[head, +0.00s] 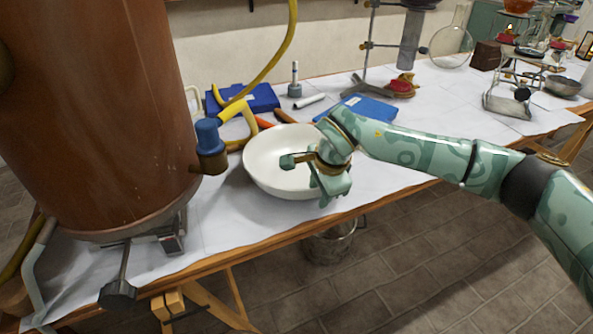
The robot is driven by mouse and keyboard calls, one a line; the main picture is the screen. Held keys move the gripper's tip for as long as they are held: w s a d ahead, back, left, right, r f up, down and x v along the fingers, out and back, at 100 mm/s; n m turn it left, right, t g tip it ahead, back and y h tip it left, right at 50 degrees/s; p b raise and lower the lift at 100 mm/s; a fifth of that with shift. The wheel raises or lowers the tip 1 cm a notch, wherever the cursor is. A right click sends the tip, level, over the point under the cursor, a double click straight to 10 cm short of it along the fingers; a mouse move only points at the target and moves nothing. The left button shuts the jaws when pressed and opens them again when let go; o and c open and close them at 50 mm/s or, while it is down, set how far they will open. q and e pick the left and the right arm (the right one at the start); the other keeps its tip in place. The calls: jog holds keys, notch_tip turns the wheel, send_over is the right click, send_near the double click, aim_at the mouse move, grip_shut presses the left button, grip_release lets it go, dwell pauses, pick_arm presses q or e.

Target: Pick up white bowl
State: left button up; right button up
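A white bowl (268,168) stands upright on the white-covered table, near its front edge. My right arm comes in from the right, and my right gripper (308,174) is over the right part of the bowl. Its fingers look spread apart, one over the bowl's inside and the other near the front right rim. I cannot tell whether either finger touches the bowl. The gripper and wrist hide the bowl's right side. My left gripper is out of view.
Behind the bowl lie blue boxes (368,108) and yellow tubing (285,50). A metal bucket (330,243) is under the table. Glassware stands at the back right.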

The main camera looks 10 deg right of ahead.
jog(key=shift+w+f, duration=0.15)
jog(key=shift+f, duration=0.2)
jog(key=shift+r, duration=0.25)
jog(key=shift+c, duration=0.7)
grip_shut()
jog(key=shift+s, duration=0.2)
jog(key=shift+s+f, duration=0.15)
jog(key=shift+f, duration=0.15)
